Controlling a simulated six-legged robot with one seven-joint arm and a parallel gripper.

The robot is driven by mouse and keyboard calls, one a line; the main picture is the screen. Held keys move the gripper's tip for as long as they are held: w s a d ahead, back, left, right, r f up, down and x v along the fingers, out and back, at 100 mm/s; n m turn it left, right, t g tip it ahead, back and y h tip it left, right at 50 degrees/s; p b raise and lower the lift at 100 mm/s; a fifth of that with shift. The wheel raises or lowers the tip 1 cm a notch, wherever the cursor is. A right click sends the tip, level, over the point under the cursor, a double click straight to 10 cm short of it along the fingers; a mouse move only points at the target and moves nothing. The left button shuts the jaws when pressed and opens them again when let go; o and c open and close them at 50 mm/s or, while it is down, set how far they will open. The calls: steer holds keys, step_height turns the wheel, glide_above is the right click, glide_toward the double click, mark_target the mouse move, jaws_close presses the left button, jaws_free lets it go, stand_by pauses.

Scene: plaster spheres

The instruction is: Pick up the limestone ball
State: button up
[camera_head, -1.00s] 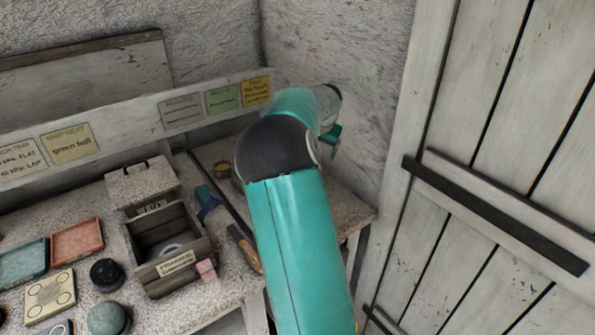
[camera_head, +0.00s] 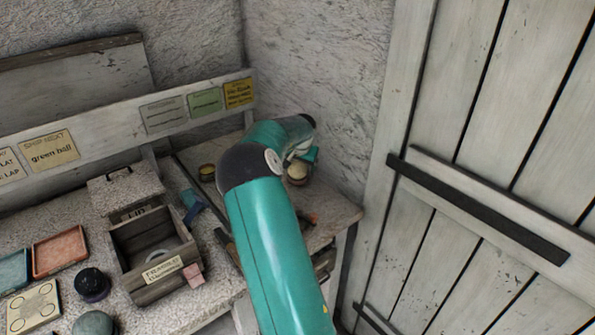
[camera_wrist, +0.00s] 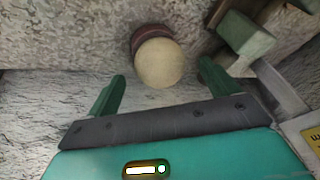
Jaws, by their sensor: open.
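A pale cream ball, which looks like the limestone ball (camera_wrist: 160,63), is in the upper middle of the wrist view. It rests against or on a dark reddish round piece (camera_wrist: 146,33); I cannot tell which. My gripper (camera_wrist: 161,76) is open, with one green finger on each side of the ball's near side, and does not hold it. In the head view the pale ball (camera_head: 298,171) shows at the right end of the bench, beside my gripper (camera_head: 308,157). My arm partly hides that area.
A green block (camera_wrist: 245,34) stands right of the ball in the wrist view. In the head view, a wooden box (camera_head: 150,245) and a grey-green ball (camera_head: 94,323) are at the left. The rough wall (camera_head: 340,80) and plank door (camera_head: 480,150) bound the right.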

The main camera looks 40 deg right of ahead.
mark_target(298, 165)
steer(key=shift+x, duration=1.55)
steer(key=shift+r, duration=0.1)
steer(key=c, duration=1.3)
steer(key=shift+r, duration=0.1)
steer(key=shift+r, duration=0.6)
steer(key=s+a+r, duration=0.8)
steer(key=s+r, duration=0.3)
steer(key=shift+w+a+r+n+t+y, duration=0.15)
steer(key=shift+w+a+r+n+y, duration=0.25)
steer(key=shift+w+a+n, duration=0.9)
steer(key=shift+a+r+n+t+y, duration=0.2)
steer(key=shift+a+r+n+y, duration=0.35)
steer(key=shift+a, duration=1.7)
steer(key=shift+w+a+r+n+t+y, duration=0.2)
steer(key=shift+w+a+n, duration=0.45)
steer(key=shift+a+n, duration=0.8)
